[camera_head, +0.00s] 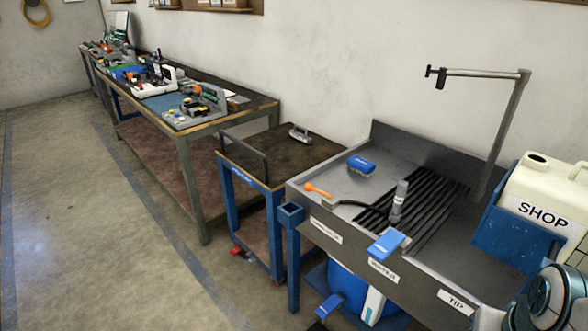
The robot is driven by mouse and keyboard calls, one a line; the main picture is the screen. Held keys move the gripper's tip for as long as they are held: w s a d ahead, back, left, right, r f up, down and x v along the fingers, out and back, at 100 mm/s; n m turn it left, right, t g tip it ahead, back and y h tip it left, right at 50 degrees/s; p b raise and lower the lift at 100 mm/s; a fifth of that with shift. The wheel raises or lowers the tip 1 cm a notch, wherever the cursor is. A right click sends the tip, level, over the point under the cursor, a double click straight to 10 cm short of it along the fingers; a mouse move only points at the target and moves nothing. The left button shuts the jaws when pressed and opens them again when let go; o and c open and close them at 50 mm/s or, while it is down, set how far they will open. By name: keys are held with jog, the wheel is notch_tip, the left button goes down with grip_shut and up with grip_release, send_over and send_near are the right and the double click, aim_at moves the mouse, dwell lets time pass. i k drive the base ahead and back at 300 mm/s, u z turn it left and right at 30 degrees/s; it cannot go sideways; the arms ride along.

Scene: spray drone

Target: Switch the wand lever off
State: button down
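A grey wash sink (425,255) stands at the right. An orange handle or lever (318,189) lies near its left side, joined to a black curved hose; I take this to be the wand with its lever, but cannot be sure. A grey upright cylinder (399,201) stands on the slatted drain (428,208). A blue flat lever or pedal-like piece (386,245) sits on the front rim above a label that seems to read WATER. Only rounded links of my arm show at the lower right; my gripper is not in view.
A blue brush or sponge (361,165) lies at the sink's back left. A white SHOP tank (545,200) stands at the right. A metal post with a side arm (500,125) rises behind the sink.

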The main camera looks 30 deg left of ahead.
aim_at(307, 186)
jog(key=u, duration=0.8)
jog(key=i, duration=0.95)
jog(key=u, duration=0.35)
